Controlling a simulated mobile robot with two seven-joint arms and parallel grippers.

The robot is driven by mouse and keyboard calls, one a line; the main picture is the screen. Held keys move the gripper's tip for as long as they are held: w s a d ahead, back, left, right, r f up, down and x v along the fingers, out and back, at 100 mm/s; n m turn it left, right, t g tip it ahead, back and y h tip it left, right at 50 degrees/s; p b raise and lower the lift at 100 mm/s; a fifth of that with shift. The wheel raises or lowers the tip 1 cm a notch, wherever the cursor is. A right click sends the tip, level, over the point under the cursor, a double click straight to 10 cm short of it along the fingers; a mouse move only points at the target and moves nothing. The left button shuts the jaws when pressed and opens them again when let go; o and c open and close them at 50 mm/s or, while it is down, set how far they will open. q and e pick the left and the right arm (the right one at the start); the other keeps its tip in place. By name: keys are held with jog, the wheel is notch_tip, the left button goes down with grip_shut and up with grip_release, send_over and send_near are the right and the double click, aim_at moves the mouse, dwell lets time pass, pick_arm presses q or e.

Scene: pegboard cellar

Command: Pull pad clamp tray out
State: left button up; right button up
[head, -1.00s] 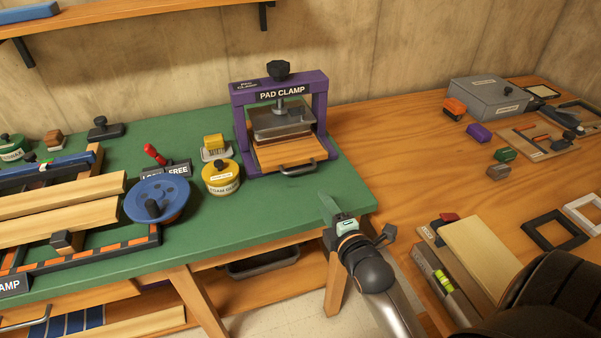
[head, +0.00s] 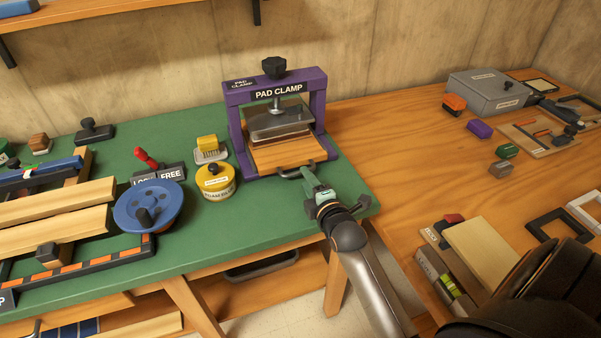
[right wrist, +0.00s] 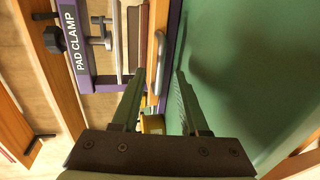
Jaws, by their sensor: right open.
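The purple pad clamp (head: 318,112) stands on the green bench top, its screw and grey press plate (head: 280,122) above a wooden tray (head: 288,154). The tray has a dark handle (head: 285,176) on its front edge. My right gripper (head: 310,172) is open at the handle's right end. In the right wrist view the handle (right wrist: 158,62) shows between the lines of the two fingers (right wrist: 160,78), near their tips. I cannot tell whether they touch it. The far finger is partly hidden in the head view. My left gripper is not in view.
A yellow round tin (head: 215,182), a yellow brush (head: 209,146) and a blue wheel (head: 150,205) stand left of the clamp. The green bench top (head: 260,215) is clear in front of it. A wooden table (head: 400,150) with blocks and a grey box lies right.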

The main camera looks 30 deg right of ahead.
jog(key=shift+x, duration=2.5)
jog(key=shift+c, duration=0.3)
jog(key=c, duration=0.6)
jog(key=shift+s+f, duration=0.1)
jog(key=shift+f, duration=0.05)
grip_shut()
